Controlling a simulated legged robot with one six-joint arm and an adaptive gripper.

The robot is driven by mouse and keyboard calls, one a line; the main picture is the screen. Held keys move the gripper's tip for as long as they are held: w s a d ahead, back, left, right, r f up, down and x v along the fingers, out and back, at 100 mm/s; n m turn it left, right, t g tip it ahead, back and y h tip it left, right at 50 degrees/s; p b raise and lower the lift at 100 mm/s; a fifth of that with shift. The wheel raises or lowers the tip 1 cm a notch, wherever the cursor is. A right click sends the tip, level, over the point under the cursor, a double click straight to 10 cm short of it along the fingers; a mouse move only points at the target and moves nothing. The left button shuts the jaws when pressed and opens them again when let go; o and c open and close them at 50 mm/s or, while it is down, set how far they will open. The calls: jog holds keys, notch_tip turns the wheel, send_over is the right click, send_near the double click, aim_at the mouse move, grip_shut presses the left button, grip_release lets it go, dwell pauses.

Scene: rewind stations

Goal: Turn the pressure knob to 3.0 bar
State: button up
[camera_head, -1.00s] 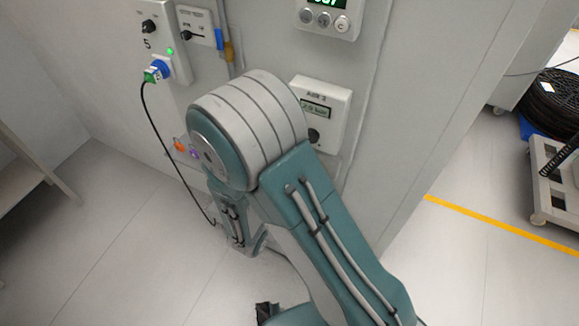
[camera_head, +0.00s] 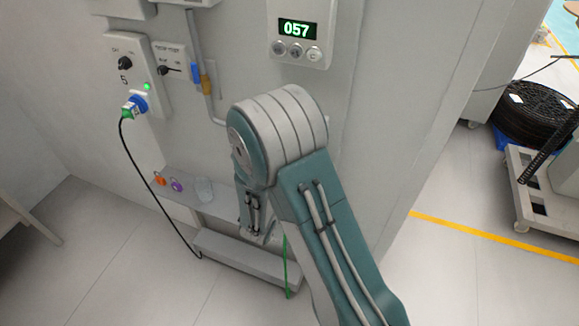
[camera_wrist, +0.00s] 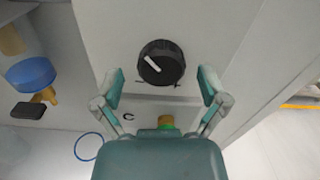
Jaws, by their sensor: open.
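The black round knob (camera_wrist: 161,62) with a white pointer mark shows in the wrist view on a light grey panel (camera_wrist: 215,25). The pointer slants toward the upper left. Small dark marks lie beside the knob's lower edge. My gripper (camera_wrist: 162,82) is open, with one teal finger on each side, just below the knob in the picture. Whether the fingers reach around it in depth I cannot tell. In the head view my arm covers the knob and its pressure readout, so no bar value is readable.
In the head view, a display (camera_head: 297,29) reads 057. A plugged black cable (camera_head: 142,180) hangs at the left. A ledge (camera_head: 175,190) holds small orange and purple items and a clear cup.

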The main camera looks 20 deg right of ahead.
jog(key=shift+w+d, duration=0.15)
jog(key=shift+w, duration=0.05)
jog(key=c, duration=1.1)
jog(key=shift+c, duration=0.2)
jog(key=shift+m, duration=0.4)
jog(key=o, duration=1.1)
jog(key=shift+o, duration=0.2)
